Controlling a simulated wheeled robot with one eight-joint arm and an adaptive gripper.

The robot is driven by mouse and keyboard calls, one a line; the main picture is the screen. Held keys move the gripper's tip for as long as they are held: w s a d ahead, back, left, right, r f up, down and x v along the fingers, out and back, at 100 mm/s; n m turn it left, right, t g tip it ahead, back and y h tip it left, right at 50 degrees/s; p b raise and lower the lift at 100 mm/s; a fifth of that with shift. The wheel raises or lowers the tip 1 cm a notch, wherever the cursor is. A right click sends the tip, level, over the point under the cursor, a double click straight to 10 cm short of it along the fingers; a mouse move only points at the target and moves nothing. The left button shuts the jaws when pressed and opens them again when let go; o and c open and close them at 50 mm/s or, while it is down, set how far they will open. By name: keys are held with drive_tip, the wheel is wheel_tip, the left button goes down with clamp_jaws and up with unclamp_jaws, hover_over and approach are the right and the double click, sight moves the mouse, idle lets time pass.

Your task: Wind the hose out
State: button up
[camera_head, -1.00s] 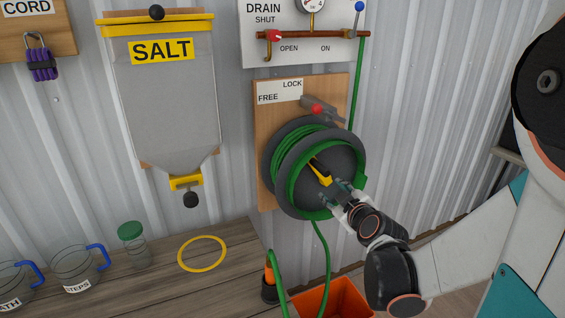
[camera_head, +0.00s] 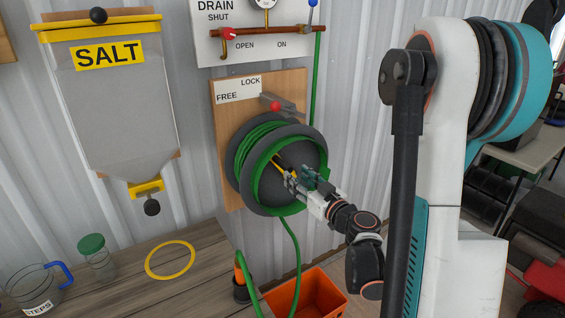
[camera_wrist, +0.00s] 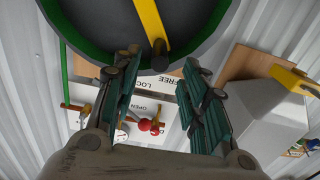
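The hose reel (camera_head: 306,154) is a dark drum with green hose (camera_head: 247,151) wound on it, mounted on a wooden board. A yellow crank (camera_wrist: 152,22) with a dark handle end (camera_wrist: 160,58) crosses the reel's face. My gripper (camera_head: 305,176) is at the front of the reel. In the wrist view, its fingers (camera_wrist: 163,60) are apart on either side of the handle end, with gaps visible; contact cannot be told. A red-knobbed lever (camera_head: 276,106) sits above the reel, under the FREE and LOCK label (camera_head: 237,90). Its knob points left.
Hose hangs from the reel towards an orange crate (camera_head: 331,290) below. A wooden bench holds a yellow ring (camera_head: 148,265), a green-lidded jar (camera_head: 98,265) and a jug (camera_head: 35,290). A drain panel (camera_head: 288,53) with a pipe is above; a SALT hopper (camera_head: 125,105) hangs left.

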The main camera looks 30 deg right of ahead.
sight(282, 165)
drive_tip(key=w, duration=0.9)
drive_tip(key=shift+w+a, duration=0.15)
drive_tip(key=shift+a, duration=0.05)
clamp_jaws()
